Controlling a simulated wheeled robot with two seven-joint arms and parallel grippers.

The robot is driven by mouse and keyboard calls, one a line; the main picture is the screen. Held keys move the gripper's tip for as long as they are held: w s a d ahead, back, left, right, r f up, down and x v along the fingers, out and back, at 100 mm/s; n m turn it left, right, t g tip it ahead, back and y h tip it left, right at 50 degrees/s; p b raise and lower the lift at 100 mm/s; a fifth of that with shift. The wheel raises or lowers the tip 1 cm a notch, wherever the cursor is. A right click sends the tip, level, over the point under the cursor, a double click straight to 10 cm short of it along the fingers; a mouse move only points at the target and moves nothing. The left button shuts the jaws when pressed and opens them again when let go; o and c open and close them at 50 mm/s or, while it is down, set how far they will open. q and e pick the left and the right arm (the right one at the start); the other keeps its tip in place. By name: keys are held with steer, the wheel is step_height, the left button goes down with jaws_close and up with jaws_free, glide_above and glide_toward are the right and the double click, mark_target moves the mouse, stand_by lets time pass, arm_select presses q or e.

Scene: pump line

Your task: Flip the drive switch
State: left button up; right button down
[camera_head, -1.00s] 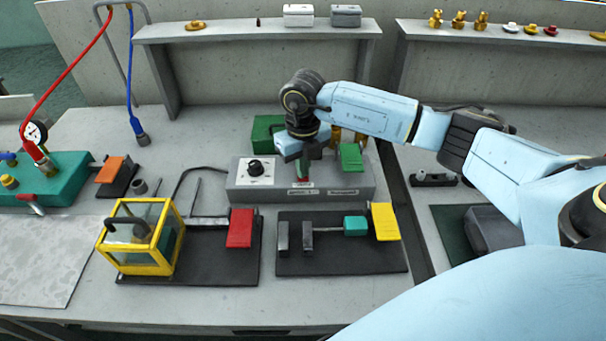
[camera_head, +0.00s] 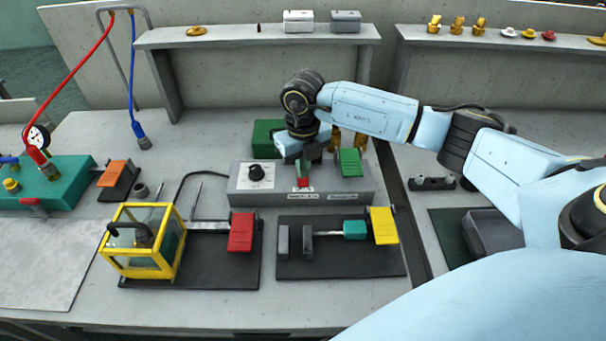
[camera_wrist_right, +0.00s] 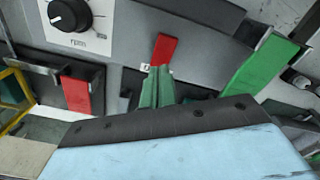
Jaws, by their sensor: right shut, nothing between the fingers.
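The grey control box (camera_head: 240,188) stands at mid-table, with a black dial (camera_head: 256,173) at its left. The small red switch lever (camera_head: 303,183) is at the middle of its front. My right gripper (camera_head: 303,168) is over the box, its green fingers shut and empty, right at the lever. In the right wrist view the closed fingertips (camera_wrist_right: 158,75) are just below the red lever (camera_wrist_right: 165,49) and seem to meet it; contact is not certain. The lever's base is partly hidden. My left gripper is not in view.
A green flap (camera_head: 350,162) sits on the box's right side, close to my right gripper. In front are black plates with a red flap (camera_head: 241,232), a yellow flap (camera_head: 383,225) and a yellow-framed guard (camera_head: 110,258). A shelf (camera_head: 230,35) runs behind.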

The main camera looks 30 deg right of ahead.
mark_target(303, 182)
step_height(303, 182, up, 5)
steer(key=p, duration=0.3)
steer(key=shift+f, duration=0.1)
stand_by(0.5)
